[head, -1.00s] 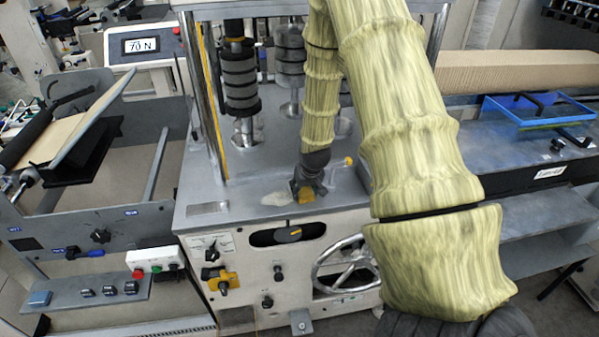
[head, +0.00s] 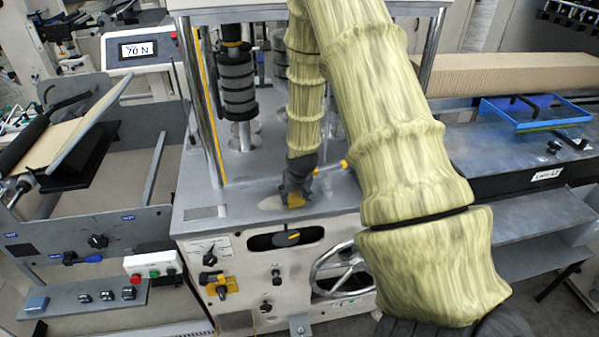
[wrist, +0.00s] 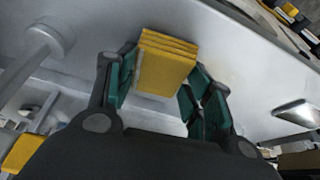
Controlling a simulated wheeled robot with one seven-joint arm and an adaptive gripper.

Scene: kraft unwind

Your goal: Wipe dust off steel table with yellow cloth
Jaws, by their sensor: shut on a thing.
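The yellow cloth (wrist: 166,62) is a folded, layered pad between the green-lined fingers of my gripper (wrist: 160,88) in the wrist view. My gripper (head: 296,190) is shut on it and points down at the front part of the steel table (head: 232,188). In the head view a small bit of the cloth (head: 295,201) shows low at the fingertips, at or very near the table top. A faint pale trace of dust (head: 268,202) seems to lie just left of the cloth. My arm hides part of the table's right side.
Dark stacked rollers on posts (head: 239,85) stand behind the gripper. A yellow-tipped lever (head: 343,164) is close on its right. A handwheel (head: 335,268) and knobs are on the front panel below. The table's left front is clear.

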